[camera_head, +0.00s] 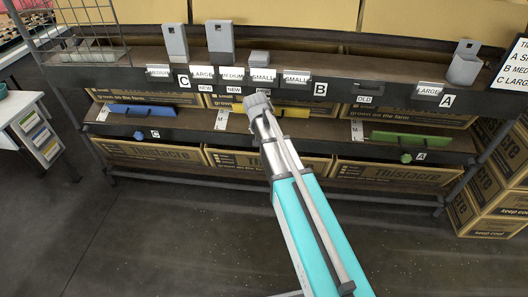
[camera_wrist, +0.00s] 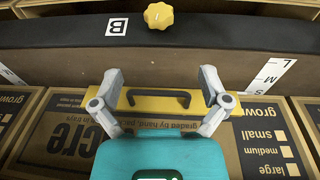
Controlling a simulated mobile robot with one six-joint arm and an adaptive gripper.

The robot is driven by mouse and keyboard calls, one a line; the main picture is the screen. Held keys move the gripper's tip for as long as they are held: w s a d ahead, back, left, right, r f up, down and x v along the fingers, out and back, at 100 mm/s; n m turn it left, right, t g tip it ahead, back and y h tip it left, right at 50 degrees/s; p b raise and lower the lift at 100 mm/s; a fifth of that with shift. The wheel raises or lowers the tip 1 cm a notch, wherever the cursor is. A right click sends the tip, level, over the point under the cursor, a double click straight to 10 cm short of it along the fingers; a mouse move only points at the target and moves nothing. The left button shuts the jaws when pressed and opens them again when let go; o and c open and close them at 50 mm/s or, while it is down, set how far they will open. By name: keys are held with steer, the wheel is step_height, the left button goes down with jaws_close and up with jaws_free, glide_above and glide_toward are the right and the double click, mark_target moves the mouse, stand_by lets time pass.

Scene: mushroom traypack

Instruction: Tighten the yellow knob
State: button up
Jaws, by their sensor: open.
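The yellow knob (camera_wrist: 158,15) shows at the top of the wrist view, on the dark shelf edge beside an upside-down B label. In the head view it is hidden behind my arm. My gripper (camera_wrist: 160,75) is open and empty, its two fingers spread wide. In the wrist view the knob lies beyond the fingertips, apart from them and roughly centred between them. In the head view my gripper (camera_head: 257,103) is in front of the yellow panel, at the middle of the rack.
The yellow panel (camera_wrist: 142,104) has a dark handle (camera_wrist: 158,93). A blue panel (camera_head: 150,110) and blue knob (camera_head: 138,135) are left; a green panel (camera_head: 410,138) and green knob (camera_head: 405,158) are right. Cardboard boxes (camera_head: 395,172) fill the lower shelf. Floor in front is clear.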

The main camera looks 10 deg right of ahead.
steer(key=shift+w+f, duration=0.1)
steer(key=shift+f, duration=0.15)
stand_by(0.3)
steer(key=b+x, duration=1.2)
steer(key=x, duration=0.1)
steer(key=shift+w+d+f+b, duration=0.1)
steer(key=shift+f+b, duration=0.05)
steer(key=shift+b, duration=0.2)
stand_by(0.5)
steer(key=c, duration=1.1)
steer(key=shift+a, duration=0.35)
steer(key=shift+d, duration=0.2)
steer(key=shift+c, duration=0.2)
